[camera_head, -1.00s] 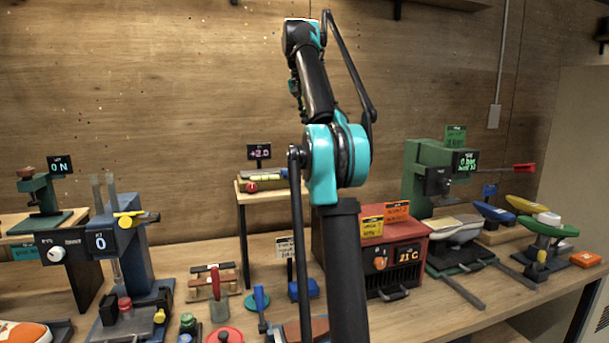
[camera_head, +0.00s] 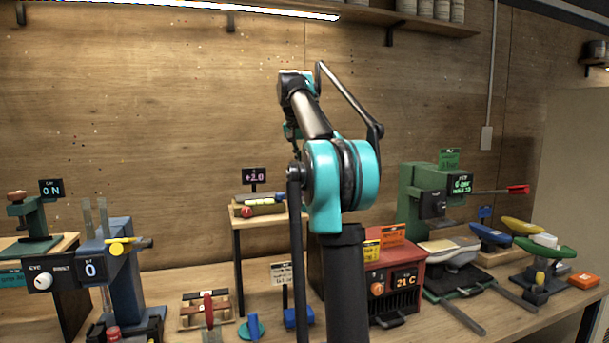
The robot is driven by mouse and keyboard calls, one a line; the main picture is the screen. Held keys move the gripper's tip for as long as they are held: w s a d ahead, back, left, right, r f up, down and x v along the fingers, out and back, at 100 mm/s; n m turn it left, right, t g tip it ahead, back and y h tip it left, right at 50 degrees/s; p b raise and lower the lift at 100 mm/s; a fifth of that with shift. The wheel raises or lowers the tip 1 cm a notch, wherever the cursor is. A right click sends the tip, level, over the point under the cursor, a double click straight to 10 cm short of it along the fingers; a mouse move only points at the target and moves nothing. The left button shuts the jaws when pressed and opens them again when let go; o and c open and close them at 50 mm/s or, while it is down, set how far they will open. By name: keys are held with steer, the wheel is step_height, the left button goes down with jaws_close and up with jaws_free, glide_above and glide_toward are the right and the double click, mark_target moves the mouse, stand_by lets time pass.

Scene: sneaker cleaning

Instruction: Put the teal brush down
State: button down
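A teal round piece with a blue upright part (camera_head: 251,327) is on the bench near the lower edge of the head view, left of my arm. I cannot tell whether it is the teal brush, and no other clear teal brush shows. My arm stands in the middle of the view with its teal joints, bent at the top. The far end of the arm is hidden behind its own links, so my gripper and anything in it do not show.
A wooden rack (camera_head: 190,318) with a red-handled item (camera_head: 208,306) is left of the teal piece. A blue press (camera_head: 125,270) is farther left. A red heater box (camera_head: 405,262) reading 21 C and a green machine (camera_head: 421,190) stand to the right. A small raised shelf (camera_head: 270,220) is behind.

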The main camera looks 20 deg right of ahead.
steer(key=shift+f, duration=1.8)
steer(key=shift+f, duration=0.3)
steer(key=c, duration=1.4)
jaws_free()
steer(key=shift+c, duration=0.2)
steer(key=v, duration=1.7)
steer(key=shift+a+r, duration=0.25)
